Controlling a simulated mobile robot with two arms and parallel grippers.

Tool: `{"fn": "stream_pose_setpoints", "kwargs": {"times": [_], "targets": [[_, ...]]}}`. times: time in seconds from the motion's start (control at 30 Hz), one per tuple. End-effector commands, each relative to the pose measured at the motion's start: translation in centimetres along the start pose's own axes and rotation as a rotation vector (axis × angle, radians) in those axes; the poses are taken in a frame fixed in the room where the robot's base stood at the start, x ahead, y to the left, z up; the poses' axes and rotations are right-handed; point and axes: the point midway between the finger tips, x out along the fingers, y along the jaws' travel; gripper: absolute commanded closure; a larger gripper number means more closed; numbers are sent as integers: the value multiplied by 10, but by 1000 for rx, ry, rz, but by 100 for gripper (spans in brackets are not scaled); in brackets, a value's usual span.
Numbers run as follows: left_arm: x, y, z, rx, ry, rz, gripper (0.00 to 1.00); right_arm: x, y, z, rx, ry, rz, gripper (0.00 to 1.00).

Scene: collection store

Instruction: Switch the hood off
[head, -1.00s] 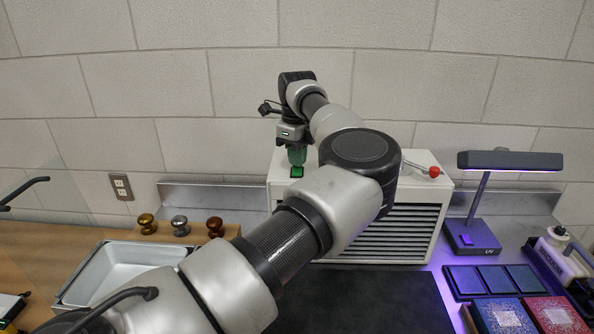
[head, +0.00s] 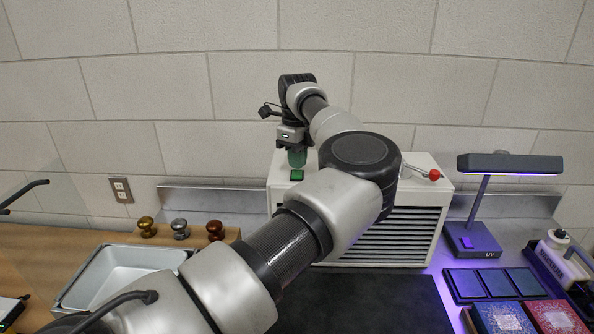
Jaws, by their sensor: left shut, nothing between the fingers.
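The hood (head: 432,215) is a white box with dark louvres on its front, standing against the wall. A green rocker switch (head: 297,175) sits on its top at the left. A lever with a red knob (head: 434,175) is on its top at the right. My left gripper (head: 297,163) is shut and empty, pointing down with its greenish fingertips right at the switch. I cannot tell whether they touch it. My left arm hides the middle of the hood. My right gripper is not in view.
A lit UV lamp (head: 510,163) stands right of the hood. A metal tray (head: 85,280) and several knobs on a wooden block (head: 160,236) are at the left. Dark panels (head: 495,283) and speckled boxes (head: 555,315) lie at the right. A black mat (head: 365,300) is clear in front.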

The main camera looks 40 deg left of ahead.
Motion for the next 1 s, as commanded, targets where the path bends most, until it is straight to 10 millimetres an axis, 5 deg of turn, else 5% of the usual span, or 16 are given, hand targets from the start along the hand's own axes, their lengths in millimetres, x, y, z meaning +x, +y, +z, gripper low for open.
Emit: {"fn": "stream_pose_setpoints", "kwargs": {"times": [0.6,1.0], "targets": [[-55,0,0,0,-2,-3,100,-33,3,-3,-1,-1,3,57],[-58,0,0,0,-1,-2,100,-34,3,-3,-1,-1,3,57]]}}
